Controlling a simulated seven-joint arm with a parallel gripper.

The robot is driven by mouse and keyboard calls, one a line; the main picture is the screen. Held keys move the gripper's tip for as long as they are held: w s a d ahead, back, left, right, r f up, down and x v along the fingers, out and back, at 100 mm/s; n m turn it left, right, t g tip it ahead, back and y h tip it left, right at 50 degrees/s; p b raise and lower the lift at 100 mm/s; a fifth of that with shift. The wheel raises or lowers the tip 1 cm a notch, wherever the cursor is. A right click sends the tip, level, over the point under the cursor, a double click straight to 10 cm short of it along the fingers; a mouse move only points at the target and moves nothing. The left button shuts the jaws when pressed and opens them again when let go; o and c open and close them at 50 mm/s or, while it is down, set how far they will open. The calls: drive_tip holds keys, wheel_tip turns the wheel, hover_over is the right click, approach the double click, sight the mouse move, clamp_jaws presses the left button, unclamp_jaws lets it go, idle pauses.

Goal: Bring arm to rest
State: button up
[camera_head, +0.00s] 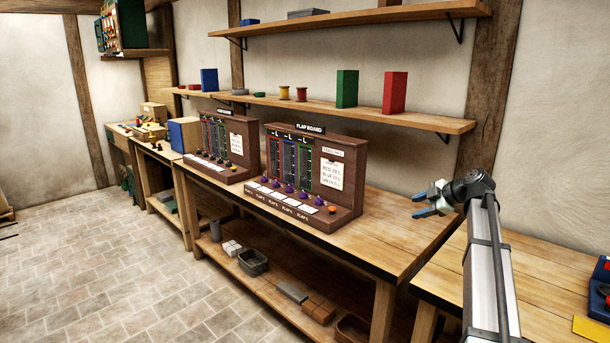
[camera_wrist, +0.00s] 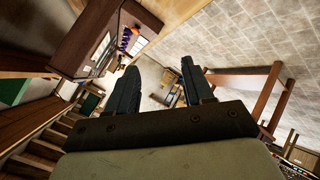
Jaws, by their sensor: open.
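My gripper (camera_head: 422,201) is at the right of the head view, at the end of my raised arm. It points left, toward the flap board (camera_head: 312,180), and is apart from it. In the wrist view the two dark fingers (camera_wrist: 158,92) stand apart with nothing between them. The flap board is a brown wooden console with coloured columns, a white card and a row of purple knobs with one orange knob. Part of it shows at the upper left of the wrist view (camera_wrist: 92,38).
The workbench top (camera_head: 400,232) is bare right of the flap board. A second, similar board (camera_head: 222,145) stands to its left. A wall shelf (camera_head: 430,118) above holds green and red blocks. Another bench (camera_head: 535,260) lies at right. The tiled floor (camera_head: 100,260) is open at left.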

drive_tip(key=a+f+g+y, duration=0.1)
drive_tip(key=a+f, duration=0.3)
drive_tip(key=a, duration=0.4)
drive_tip(key=a+f, duration=0.5)
drive_tip(key=a, duration=0.4)
drive_tip(key=s+a+f+m+g+h, duration=0.15)
drive_tip(key=s+f, duration=0.35)
drive_tip(key=f, duration=0.6)
drive_tip(key=s+a+f+m+g, duration=0.1)
drive_tip(key=s+f+m+g, duration=0.2)
drive_tip(key=f, duration=0.7)
drive_tip(key=s+a+f+m+h, duration=0.1)
drive_tip(key=s+f+m, duration=0.2)
drive_tip(key=s+f, duration=0.55)
drive_tip(key=s+a+f+m+g+h, duration=0.1)
drive_tip(key=s+f+m+g+h, duration=0.2)
drive_tip(key=s+f, duration=1.15)
drive_tip(key=s+a+f+m+g, duration=0.1)
drive_tip(key=s+f+m+g, duration=0.35)
drive_tip(key=s+f, duration=0.95)
drive_tip(key=s+d+m+g+h, duration=0.1)
drive_tip(key=s+d+m+h, duration=0.1)
drive_tip(key=s, duration=1.5)
drive_tip(key=shift+s+m+g, duration=0.3)
drive_tip(key=shift+s+m, duration=0.05)
drive_tip(key=shift+m, duration=0.25)
